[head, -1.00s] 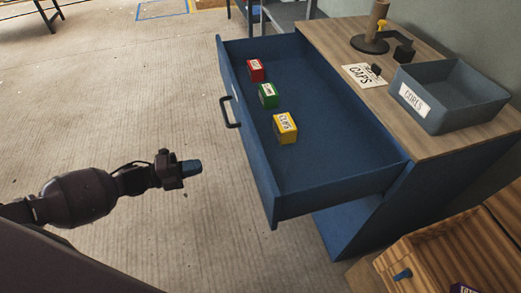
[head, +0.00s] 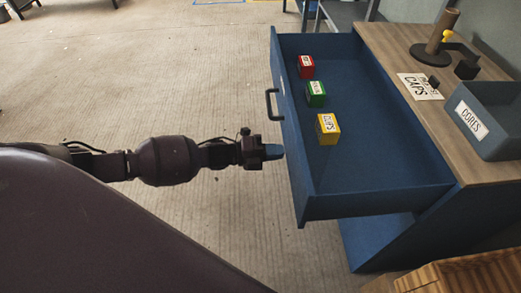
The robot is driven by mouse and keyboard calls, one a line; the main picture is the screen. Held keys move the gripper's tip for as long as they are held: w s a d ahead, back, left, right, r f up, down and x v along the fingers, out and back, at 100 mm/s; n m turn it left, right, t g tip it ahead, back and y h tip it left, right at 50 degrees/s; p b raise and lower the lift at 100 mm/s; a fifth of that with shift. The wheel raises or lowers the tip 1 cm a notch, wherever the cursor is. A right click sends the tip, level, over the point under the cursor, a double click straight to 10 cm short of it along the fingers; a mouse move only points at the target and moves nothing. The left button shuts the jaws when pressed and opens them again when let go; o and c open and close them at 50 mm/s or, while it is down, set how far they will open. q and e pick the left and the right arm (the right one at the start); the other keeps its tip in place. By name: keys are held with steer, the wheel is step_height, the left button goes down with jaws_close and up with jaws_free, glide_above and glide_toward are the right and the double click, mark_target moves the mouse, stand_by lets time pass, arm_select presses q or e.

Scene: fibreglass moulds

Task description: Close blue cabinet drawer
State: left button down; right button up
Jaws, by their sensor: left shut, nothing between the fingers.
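The blue cabinet (head: 385,245) stands at the right with its top drawer (head: 370,185) pulled well out. A dark handle (head: 271,104) sits on the drawer's front, which faces left. Inside the drawer lie a red box (head: 306,67), a green box (head: 316,94) and a yellow box (head: 327,129). My left gripper (head: 273,152) is shut and empty. It points right at the drawer front, below the handle in the picture and a small gap to its left. My right gripper is out of view.
On the wooden cabinet top (head: 390,40) are a grey-blue bin (head: 500,115) labelled CORES, a CAPS sign (head: 419,87) and a dark stand (head: 436,50). A wooden box (head: 465,275) stands at the lower right. The floor left of the drawer is clear.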

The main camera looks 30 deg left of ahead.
arm_select(q)
steer(key=shift+x, duration=0.8)
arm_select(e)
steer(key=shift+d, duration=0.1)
arm_select(q)
steer(key=shift+d, duration=0.1)
steer(key=shift+w+d, duration=0.15)
steer(key=shift+d, duration=0.05)
steer(key=b, duration=0.7)
glide_above(387, 158)
steer(key=shift+s+a+f, duration=0.25)
steer(key=shift+s+a, duration=0.2)
steer(key=shift+w+d+r+b, duration=0.15)
steer(key=shift+w+d+b, duration=0.2)
steer(key=shift+d, duration=0.1)
steer(key=shift+r, duration=0.3)
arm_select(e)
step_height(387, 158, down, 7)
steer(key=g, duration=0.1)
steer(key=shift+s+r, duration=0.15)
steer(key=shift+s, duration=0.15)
arm_select(q)
steer(key=shift+d+r, duration=0.1)
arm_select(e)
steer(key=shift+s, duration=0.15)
